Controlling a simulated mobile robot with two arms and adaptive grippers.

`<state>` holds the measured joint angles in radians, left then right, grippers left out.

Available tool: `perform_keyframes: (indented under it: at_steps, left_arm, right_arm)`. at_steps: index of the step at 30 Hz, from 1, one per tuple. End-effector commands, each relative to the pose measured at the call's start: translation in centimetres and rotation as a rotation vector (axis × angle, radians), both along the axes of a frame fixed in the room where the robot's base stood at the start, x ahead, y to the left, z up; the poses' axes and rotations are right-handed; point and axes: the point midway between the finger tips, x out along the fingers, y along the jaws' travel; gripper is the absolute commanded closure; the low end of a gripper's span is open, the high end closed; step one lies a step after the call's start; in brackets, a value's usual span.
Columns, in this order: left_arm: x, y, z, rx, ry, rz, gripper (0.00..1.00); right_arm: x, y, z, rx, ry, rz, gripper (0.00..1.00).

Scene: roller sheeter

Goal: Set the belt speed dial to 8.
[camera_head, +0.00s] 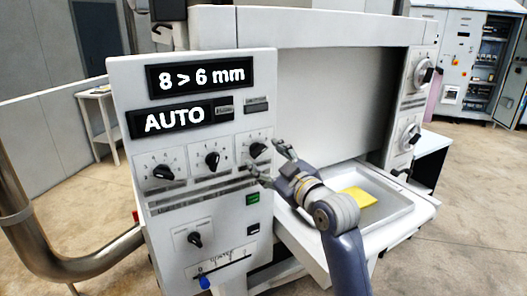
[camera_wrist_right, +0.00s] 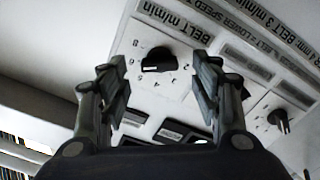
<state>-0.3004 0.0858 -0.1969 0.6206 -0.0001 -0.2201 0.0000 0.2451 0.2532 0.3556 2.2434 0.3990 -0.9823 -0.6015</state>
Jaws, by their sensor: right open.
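The machine's control panel (camera_head: 120,90) carries a row of three black dials. The right-hand dial (camera_head: 258,149) is directly by my right gripper (camera_head: 266,158), which is open with one finger to either side of it. In the right wrist view, my right gripper (camera_wrist_right: 160,82) frames a black dial knob (camera_wrist_right: 170,60) just beyond its fingertips, not visibly touching it. Numbers including 2, 4, 6 and 8 ring this knob, and a "BELT m/min" label is beside it. I cannot read its exact setting. My left gripper is not in view.
The middle dial (camera_head: 211,160) and left dial (camera_head: 162,172) sit close by. Displays above read "8 > 6 mm" (camera_head: 200,77) and "AUTO" (camera_head: 172,120). A green button (camera_head: 252,198) is below. A tray (camera_head: 402,212) with a yellow slab (camera_head: 358,196) juts out right of the panel.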

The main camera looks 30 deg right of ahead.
Motion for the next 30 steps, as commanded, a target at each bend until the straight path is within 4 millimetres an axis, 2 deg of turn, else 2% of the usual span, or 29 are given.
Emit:
perform_keyframes:
  at_steps: [6, 17, 21, 23, 30]
  left_arm:
    - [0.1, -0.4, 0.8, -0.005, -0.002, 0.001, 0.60]
    - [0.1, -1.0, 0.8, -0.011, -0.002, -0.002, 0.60]
    - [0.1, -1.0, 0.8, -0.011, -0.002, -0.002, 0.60]
    - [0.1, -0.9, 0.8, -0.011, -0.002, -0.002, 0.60]
    - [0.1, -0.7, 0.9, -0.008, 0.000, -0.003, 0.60]
  right_arm:
    - [2.2, -0.2, 0.1, 0.001, 0.000, 0.000, 0.42]
    - [2.7, -0.2, 0.0, 0.000, 0.000, 0.000, 0.42]
    - [2.6, -0.2, 0.0, 0.000, 0.000, 0.000, 0.73]
    - [2.6, -0.2, 0.0, 0.000, 0.000, 0.000, 0.86]
    - [2.6, -0.2, 0.0, 0.007, 0.000, 0.001, 0.86]
